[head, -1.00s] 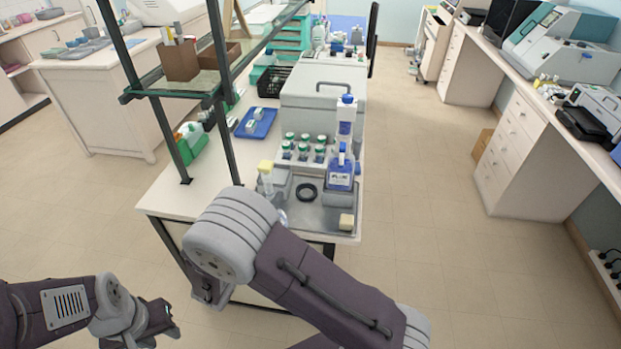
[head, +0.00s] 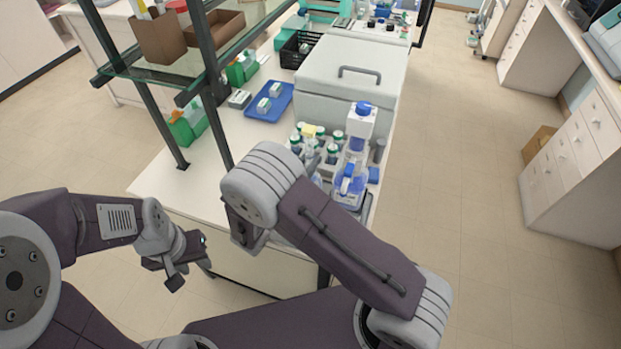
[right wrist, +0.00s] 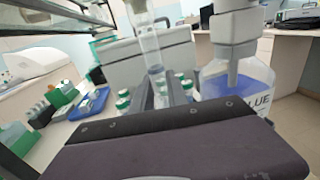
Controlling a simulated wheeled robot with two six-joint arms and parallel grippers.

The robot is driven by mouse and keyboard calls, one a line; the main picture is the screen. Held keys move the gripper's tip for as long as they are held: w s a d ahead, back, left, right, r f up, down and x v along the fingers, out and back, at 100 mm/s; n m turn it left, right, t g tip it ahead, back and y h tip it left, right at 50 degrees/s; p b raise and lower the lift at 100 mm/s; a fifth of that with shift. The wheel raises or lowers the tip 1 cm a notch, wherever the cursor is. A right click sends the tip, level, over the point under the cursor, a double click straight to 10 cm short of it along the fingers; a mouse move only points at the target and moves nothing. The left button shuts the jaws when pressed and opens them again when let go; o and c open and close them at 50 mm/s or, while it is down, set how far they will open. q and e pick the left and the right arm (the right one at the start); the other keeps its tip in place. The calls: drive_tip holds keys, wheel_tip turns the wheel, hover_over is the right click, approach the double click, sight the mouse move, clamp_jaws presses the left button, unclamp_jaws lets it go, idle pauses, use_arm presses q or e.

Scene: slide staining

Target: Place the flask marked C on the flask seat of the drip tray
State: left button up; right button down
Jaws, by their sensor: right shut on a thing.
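In the right wrist view my right gripper (right wrist: 163,92) is shut on a clear, narrow-necked flask (right wrist: 151,45), which stands up between the fingers. I cannot read its mark. In the head view a yellow top (head: 309,131), probably this flask's, shows above the green-capped bottles; my right arm hides most of the gripper. The drip tray (head: 368,208) shows only as a strip of its right edge; its seat is hidden behind my right arm. My left gripper (head: 188,266) hangs empty with its fingers apart, left of the bench's front.
A bottle of blue liquid (head: 350,187) stands on the tray's right, with a tall blue-capped bottle (head: 359,128) behind. Several green-capped bottles (head: 335,149) stand left of these. A large grey box (head: 345,85) fills the bench behind. The shelf post (head: 213,85) rises at the left.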

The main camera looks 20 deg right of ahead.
drive_tip(key=shift+w+d+f, duration=0.2)
drive_tip(key=shift+w+f, duration=0.1)
drive_tip(key=shift+f, duration=0.3)
drive_tip(key=f, duration=0.3)
drive_tip(key=shift+s+a+f, duration=0.2)
drive_tip(key=shift+s, duration=0.1)
use_arm(q)
drive_tip(key=shift+w+d, duration=0.1)
use_arm(e)
drive_tip(key=shift+w+f, duration=0.1)
drive_tip(key=shift+w, duration=0.05)
drive_tip(key=shift+d, duration=0.1)
drive_tip(key=shift+f, duration=0.2)
use_arm(q)
drive_tip(key=shift+f, duration=0.1)
use_arm(e)
drive_tip(key=c, duration=1.3)
unclamp_jaws()
drive_tip(key=shift+r, duration=0.1)
